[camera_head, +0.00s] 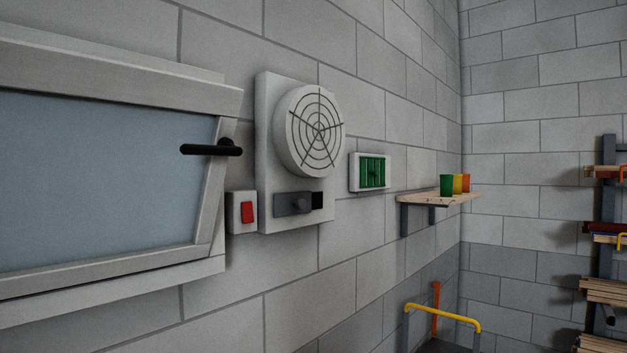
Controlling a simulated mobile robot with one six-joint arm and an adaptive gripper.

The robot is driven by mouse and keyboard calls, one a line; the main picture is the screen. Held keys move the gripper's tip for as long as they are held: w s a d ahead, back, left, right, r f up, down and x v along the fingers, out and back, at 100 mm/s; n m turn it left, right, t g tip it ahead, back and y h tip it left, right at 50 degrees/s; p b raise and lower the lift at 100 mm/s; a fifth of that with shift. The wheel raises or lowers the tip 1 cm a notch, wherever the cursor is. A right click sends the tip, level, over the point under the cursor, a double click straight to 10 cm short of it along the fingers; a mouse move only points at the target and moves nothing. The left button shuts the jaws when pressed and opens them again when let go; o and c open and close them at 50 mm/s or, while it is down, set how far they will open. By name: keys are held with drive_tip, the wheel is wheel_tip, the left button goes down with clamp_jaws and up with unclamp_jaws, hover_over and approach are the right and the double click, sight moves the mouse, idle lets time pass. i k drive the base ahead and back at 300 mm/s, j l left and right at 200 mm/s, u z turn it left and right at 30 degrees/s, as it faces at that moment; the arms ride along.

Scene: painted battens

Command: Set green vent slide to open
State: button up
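A small wall vent with a white frame (354,173) and a green slotted slide (372,173) is mounted on the block wall, right of a round fan. The green slide shows upright bars with darker strips between them. The vent is small and seen at an angle, so I cannot tell how far its slots are uncovered. My gripper is not in view.
Left of the vent are a fan panel (266,110) with a grey slider (291,204), a red switch (247,212) and a window with a black handle (212,149). Right are a shelf (425,198) with coloured cups, a yellow-railed cart (445,308) and a batten rack (606,240).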

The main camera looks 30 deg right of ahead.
sight(375, 171)
drive_tip(key=z, duration=1.25)
